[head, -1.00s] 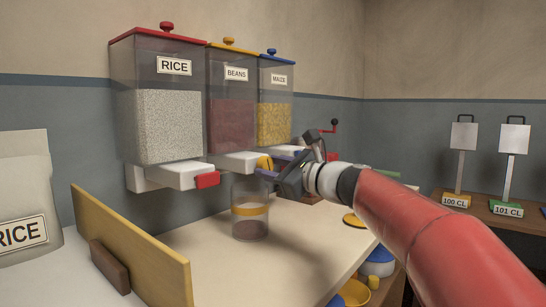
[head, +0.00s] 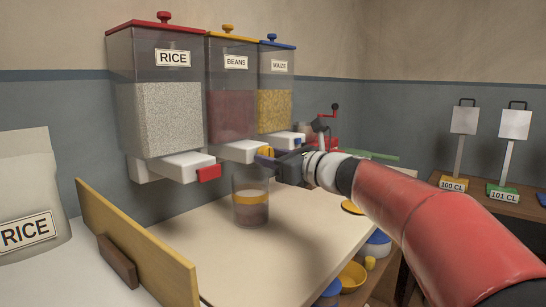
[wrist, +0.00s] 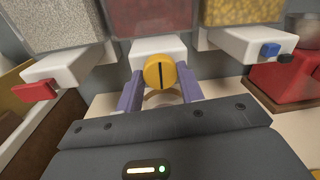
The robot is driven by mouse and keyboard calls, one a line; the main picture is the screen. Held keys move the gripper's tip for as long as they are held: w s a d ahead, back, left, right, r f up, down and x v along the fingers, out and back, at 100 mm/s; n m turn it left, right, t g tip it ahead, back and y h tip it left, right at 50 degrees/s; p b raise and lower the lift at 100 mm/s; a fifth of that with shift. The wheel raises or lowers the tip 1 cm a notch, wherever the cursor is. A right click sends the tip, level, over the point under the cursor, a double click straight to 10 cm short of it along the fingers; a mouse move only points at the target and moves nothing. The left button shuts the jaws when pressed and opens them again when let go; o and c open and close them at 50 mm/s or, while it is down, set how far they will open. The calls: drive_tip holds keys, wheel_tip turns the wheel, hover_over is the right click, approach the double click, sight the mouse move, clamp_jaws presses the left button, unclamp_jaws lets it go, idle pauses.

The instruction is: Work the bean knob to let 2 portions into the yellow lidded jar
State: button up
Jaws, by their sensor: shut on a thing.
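The yellow bean knob (wrist: 159,72) sits on the front of the white spout block under the beans bin (head: 231,113). Its dark slot stands upright in the wrist view. My gripper (wrist: 160,88) is shut on the knob, with a purple finger on each side. In the head view the gripper (head: 271,158) partly hides the knob. A clear jar with a yellow band (head: 250,197) stands on the counter below the spout, with reddish-brown contents in its lower part. A yellow lid (head: 352,207) lies on the counter to the right.
The rice bin (head: 158,115) with its red knob (head: 209,173) is left, the maize bin (head: 275,105) right. A wooden board (head: 135,240) edges the counter's left. Bowls and jars sit below on the right. The counter's front is clear.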

drive_tip(key=shift+f, duration=0.1)
drive_tip(key=o, duration=1)
drive_tip(key=b+v, duration=0.1)
drive_tip(key=v, duration=0.7)
drive_tip(key=shift+w, duration=0.1)
